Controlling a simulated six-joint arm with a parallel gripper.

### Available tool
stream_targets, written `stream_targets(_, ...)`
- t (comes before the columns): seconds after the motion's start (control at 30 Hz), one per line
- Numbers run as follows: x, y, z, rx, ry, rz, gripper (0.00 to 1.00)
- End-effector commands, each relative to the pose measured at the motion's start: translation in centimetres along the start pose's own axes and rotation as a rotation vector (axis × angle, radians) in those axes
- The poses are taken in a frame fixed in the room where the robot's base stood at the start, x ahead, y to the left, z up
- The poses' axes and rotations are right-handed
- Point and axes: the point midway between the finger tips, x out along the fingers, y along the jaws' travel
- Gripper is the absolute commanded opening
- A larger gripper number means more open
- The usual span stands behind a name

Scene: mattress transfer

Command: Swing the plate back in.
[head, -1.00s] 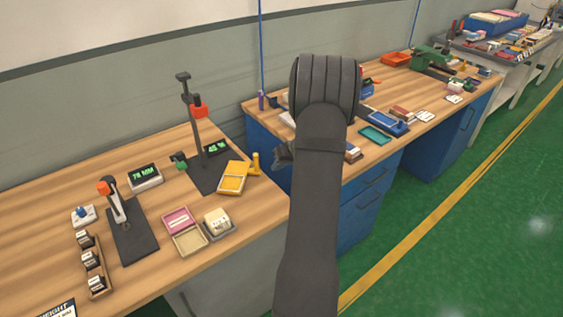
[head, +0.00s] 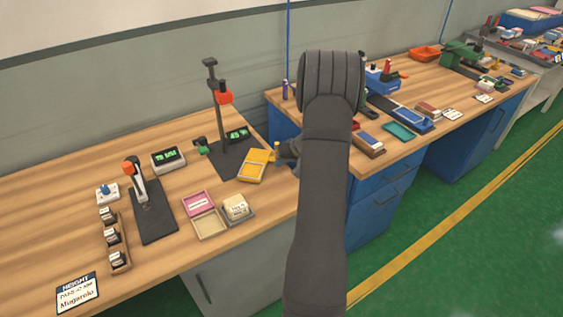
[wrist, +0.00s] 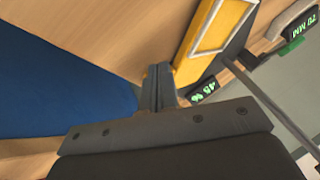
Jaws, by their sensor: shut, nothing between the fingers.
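The yellow plate (head: 253,166) lies at the front right of a dark stand base (head: 229,168), sticking out past its edge. It has an upright yellow peg (head: 276,153) at its right end. In the wrist view the plate (wrist: 214,28) is at the top, right of the fingers. My gripper (head: 287,151) is shut and empty, just right of the peg, partly hidden by my own arm. In the wrist view my fingertips (wrist: 157,72) are beside the plate's near end. I cannot tell whether they touch the peg.
A tall post with an orange piece (head: 224,98) rises from the base behind the plate. Left are a 70 MM display (head: 168,160) and a smaller stand (head: 152,208). Pink and tan trays (head: 199,202) lie in front. A blue bench (head: 365,200) stands to the right.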

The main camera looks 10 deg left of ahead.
Motion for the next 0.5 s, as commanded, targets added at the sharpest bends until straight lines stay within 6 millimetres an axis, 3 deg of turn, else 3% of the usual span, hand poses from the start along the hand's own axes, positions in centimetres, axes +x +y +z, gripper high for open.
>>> stream_targets(0.5,0.8,-2.9,1.4,0.204,0.107,0.109,0.00)
